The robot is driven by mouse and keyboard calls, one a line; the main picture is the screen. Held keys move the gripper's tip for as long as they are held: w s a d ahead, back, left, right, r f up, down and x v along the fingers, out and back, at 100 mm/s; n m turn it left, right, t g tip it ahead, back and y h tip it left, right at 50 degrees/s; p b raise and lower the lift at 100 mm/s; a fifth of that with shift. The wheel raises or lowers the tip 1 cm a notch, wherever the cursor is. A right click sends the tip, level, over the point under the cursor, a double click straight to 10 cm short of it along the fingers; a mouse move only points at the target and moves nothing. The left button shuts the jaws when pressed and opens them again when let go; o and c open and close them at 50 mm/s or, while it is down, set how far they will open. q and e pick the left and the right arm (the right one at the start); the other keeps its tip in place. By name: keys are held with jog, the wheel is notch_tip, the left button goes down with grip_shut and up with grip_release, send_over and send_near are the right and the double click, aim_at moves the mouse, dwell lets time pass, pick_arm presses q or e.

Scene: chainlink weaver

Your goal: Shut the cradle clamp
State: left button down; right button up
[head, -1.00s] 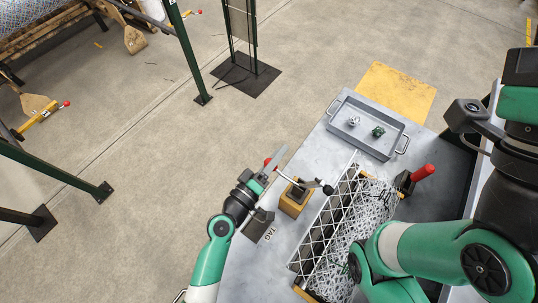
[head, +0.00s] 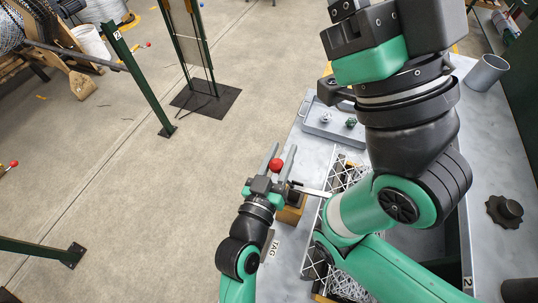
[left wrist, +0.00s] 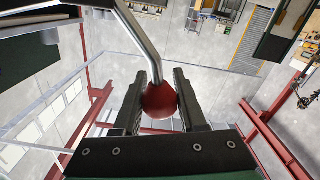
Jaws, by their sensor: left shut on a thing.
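My left gripper (head: 280,158) is shut on the red ball knob (head: 275,164) of the clamp lever. In the left wrist view the knob (left wrist: 159,100) sits between the two dark fingers, with a bent metal rod (left wrist: 143,42) running up from it. The cradle clamp's wooden block (head: 291,213) stands on the grey bench just right of my left wrist. Its pale bar (head: 314,192) reaches right towards the mesh. Part of the clamp is hidden behind my gripper. My right arm crosses the right of the head view, and its fingers do not show.
Chainlink mesh (head: 338,180) lies right of the clamp, partly covered by my right arm. A grey tray (head: 312,128) with two small parts stands at the back. A grey cup (head: 487,72) and a black knob (head: 505,211) are on the right. Open floor lies left.

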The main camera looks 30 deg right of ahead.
pick_arm(q)
jog(key=shift+s+d+r+m, duration=0.35)
jog(key=shift+s+m, duration=0.15)
jog(key=shift+m, duration=0.3)
jog(key=shift+s+d+r+m, duration=0.25)
jog(key=shift+s+d+m, duration=0.15)
jog(key=shift+m, duration=0.4)
jog(key=shift+c, duration=2.4)
grip_release()
jog(key=shift+s, duration=0.1)
jog(key=shift+a, duration=0.15)
jog(key=p+v, duration=0.1)
jog(key=v, duration=1)
jog(key=shift+s, duration=0.15)
